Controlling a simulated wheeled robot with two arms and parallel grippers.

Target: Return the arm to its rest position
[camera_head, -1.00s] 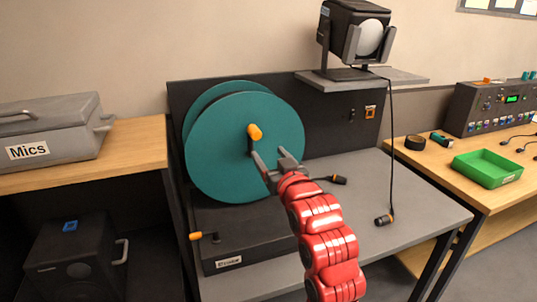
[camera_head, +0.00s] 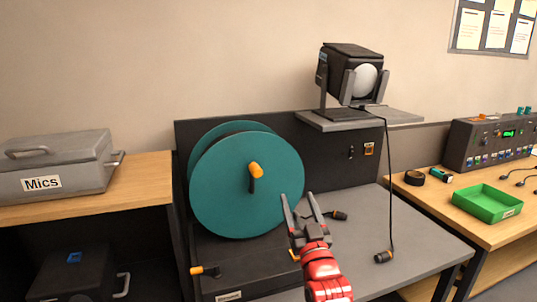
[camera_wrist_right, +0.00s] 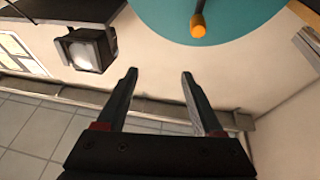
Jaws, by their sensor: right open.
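My right gripper (camera_head: 301,210) is open and empty in the head view, in front of the lower right edge of a teal cable reel. Its red arm comes up from the bottom edge. In the right wrist view the two fingers (camera_wrist_right: 158,85) stand apart with nothing between them. The teal reel (camera_head: 215,190) stands upright on a black base and has an orange crank handle (camera_head: 256,170). The handle also shows at the top of the wrist view (camera_wrist_right: 198,25), apart from the fingers. My left gripper is not in view.
A stage light (camera_head: 350,75) stands on a shelf (camera_head: 400,118), its cable hanging to a connector (camera_head: 383,257) on the grey table (camera_head: 420,240). An orange-tipped lever (camera_head: 197,270) sticks out at the base. A Mics case (camera_head: 60,165) is left; a green tray (camera_head: 487,203) and fader console (camera_head: 480,145) are right.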

